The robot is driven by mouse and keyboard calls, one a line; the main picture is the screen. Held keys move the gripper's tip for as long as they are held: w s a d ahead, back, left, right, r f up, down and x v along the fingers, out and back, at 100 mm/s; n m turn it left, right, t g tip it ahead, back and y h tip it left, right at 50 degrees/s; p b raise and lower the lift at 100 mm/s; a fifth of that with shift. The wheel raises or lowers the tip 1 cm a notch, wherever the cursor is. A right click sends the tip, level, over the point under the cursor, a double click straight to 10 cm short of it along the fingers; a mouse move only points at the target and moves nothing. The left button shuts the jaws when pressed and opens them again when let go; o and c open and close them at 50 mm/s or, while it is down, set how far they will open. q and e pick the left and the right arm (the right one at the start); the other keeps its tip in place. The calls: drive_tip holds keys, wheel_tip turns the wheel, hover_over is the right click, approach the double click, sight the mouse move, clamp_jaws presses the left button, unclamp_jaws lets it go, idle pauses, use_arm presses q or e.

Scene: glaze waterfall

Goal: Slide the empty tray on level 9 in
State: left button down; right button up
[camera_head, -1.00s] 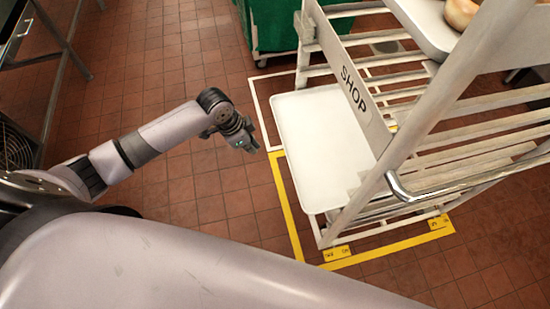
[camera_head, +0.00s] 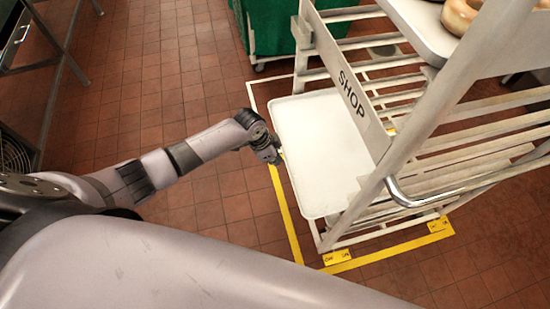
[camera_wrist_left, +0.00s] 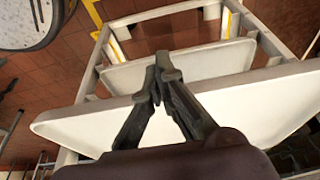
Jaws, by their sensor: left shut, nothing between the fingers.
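The empty white tray (camera_head: 315,135) sticks out of the left side of the rack marked SHOP. Nothing lies on the part of it that shows. My left gripper (camera_head: 275,158) is shut and empty, right at the tray's outer left edge. In the left wrist view, the closed fingertips (camera_wrist_left: 160,72) overlap a long white tray (camera_wrist_left: 85,125); I cannot tell whether they touch it. A second pale tray (camera_wrist_left: 195,63) shows beyond the fingers there. The right gripper is not in view.
The rack (camera_head: 400,145) has a sloping post and a metal handle (camera_head: 425,195). A tray with doughnuts (camera_head: 460,15) sits higher up. A green bin (camera_head: 275,25) stands behind. Yellow floor tape (camera_head: 287,215) runs by the rack.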

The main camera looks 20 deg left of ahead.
sight(313, 155)
use_arm(q)
drive_tip(key=shift+w, duration=0.1)
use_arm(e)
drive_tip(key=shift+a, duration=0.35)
use_arm(q)
drive_tip(key=w+d+b, duration=0.1)
drive_tip(key=w+d, duration=0.1)
drive_tip(key=d, duration=0.1)
drive_tip(key=w+d+b, duration=0.1)
drive_tip(key=w+d, duration=0.1)
drive_tip(key=d, duration=0.1)
drive_tip(key=w+d+b, duration=0.1)
drive_tip(key=w+d, duration=0.1)
drive_tip(key=d, duration=0.1)
drive_tip(key=shift+w+d+f, duration=0.15)
drive_tip(key=shift+w+d, duration=0.1)
drive_tip(key=shift+d, duration=0.1)
drive_tip(key=shift+w+d+b, duration=0.2)
drive_tip(key=shift+d+b, duration=0.1)
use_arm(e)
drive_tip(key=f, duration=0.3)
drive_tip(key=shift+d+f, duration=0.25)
